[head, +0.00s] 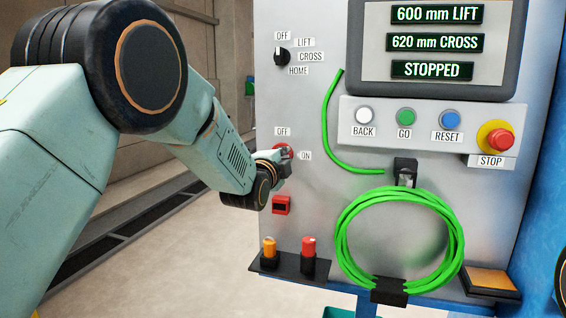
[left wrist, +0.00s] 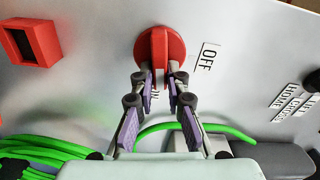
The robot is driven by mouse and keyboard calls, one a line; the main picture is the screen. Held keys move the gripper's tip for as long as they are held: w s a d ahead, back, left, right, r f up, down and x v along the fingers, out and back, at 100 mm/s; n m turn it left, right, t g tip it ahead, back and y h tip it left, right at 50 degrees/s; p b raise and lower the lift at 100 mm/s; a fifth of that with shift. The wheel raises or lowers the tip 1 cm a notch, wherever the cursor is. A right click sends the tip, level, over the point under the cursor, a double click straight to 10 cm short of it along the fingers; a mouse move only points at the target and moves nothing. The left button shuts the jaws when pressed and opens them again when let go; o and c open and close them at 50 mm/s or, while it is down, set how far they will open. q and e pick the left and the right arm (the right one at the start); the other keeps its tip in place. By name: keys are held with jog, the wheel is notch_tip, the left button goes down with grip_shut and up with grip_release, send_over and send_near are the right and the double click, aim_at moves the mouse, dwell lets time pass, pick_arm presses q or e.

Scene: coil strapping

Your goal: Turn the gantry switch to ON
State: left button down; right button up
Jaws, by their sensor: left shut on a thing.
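The gantry switch is a red round knob with a raised bar, on the grey panel; it shows in the head view (head: 281,148), partly covered by my gripper, and in the left wrist view (left wrist: 160,42). Its OFF label (head: 283,131) is above it and its ON label (head: 305,155) to its right. My left gripper (head: 287,158) is at the switch. In the left wrist view its fingers (left wrist: 162,80) are shut on the knob's bar. There the bar lies in line with the partly hidden ON label, with OFF (left wrist: 208,57) off to the side. My right gripper is not in view.
A black selector (head: 282,56) is above the switch. A red-framed socket (head: 281,205) is below it, above a small shelf with orange and red pieces. A green cable coil (head: 345,250) hangs at lower right. The screen reads STOPPED; a red STOP button (head: 499,140) is at right.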

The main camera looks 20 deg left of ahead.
pick_arm(q)
jog(key=shift+f+m+b, duration=0.25)
jog(key=shift+m+b, duration=0.1)
jog(key=shift+m, duration=0.55)
jog(key=c, duration=1.3)
grip_release()
jog(key=shift+c, duration=0.2)
jog(key=shift+r, duration=0.1)
jog(key=s, duration=1.2)
jog(key=shift+a, duration=0.2)
